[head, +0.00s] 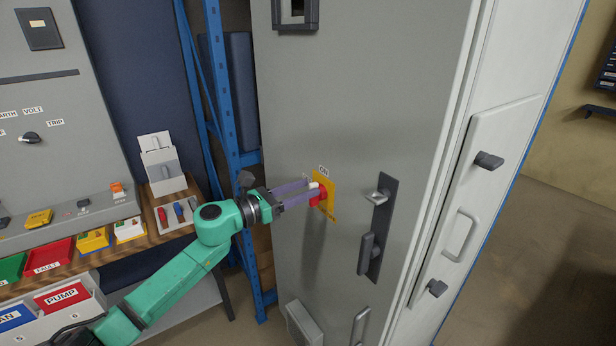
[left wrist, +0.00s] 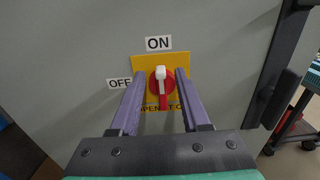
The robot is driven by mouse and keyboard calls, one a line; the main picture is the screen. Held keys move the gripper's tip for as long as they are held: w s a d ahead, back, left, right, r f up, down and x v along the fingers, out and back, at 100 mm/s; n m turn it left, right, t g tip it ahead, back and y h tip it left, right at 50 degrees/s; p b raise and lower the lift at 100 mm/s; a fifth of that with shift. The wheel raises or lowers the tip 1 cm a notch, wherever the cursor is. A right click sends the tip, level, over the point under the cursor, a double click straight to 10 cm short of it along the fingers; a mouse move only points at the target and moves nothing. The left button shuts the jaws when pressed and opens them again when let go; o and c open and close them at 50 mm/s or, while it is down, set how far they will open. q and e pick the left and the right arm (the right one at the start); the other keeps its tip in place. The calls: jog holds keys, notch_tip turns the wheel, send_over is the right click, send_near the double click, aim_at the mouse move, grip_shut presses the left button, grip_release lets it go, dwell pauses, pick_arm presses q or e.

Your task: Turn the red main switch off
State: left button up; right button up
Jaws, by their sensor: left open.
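The red main switch (head: 319,197) sits on a yellow plate (head: 328,205) on the grey cabinet front. In the left wrist view the red switch (left wrist: 163,89) has an upright handle with a white tip pointing up at the ON label (left wrist: 158,43). The OFF label (left wrist: 119,83) is to the left of the plate. My left gripper (head: 314,191) is open at the switch. In the left wrist view its purple fingers stand on either side of the handle, with a gap to each side. The lower plate text is partly hidden by the fingers. My right gripper is not in view.
A dark cabinet latch (head: 375,228) stands right of the switch. A blue rack post (head: 222,110) is left of the cabinet. A workbench with coloured bins, such as the red PUMP bin (head: 62,297), fills the left. Open floor (head: 540,270) lies at the right.

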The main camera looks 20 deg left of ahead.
pick_arm(q)
jog(key=shift+w+d+r, duration=0.1)
jog(key=shift+w+d, duration=0.3)
jog(key=shift+w, duration=0.05)
jog(key=shift+w+d+f, duration=0.15)
jog(key=shift+f, duration=0.05)
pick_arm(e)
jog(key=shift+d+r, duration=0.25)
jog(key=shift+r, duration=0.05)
pick_arm(q)
grip_shut()
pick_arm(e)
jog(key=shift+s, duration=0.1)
pick_arm(q)
jog(key=n, duration=0.4)
jog(key=shift+w+a, duration=0.3)
jog(key=shift+a, duration=0.1)
jog(key=shift+w+a+f+n+p, duration=0.2)
jog(key=shift+f+n+p, duration=0.2)
jog(key=shift+n, duration=1.95)
jog(key=shift+w+a+f+n+p, duration=0.2)
jog(key=shift+f+n+p, duration=0.2)
jog(key=shift+n, duration=1.9)
jog(key=shift+w+a+f+n+p, duration=0.15)
jog(key=shift+f+n+p, duration=0.25)
jog(key=shift+n, duration=1.95)
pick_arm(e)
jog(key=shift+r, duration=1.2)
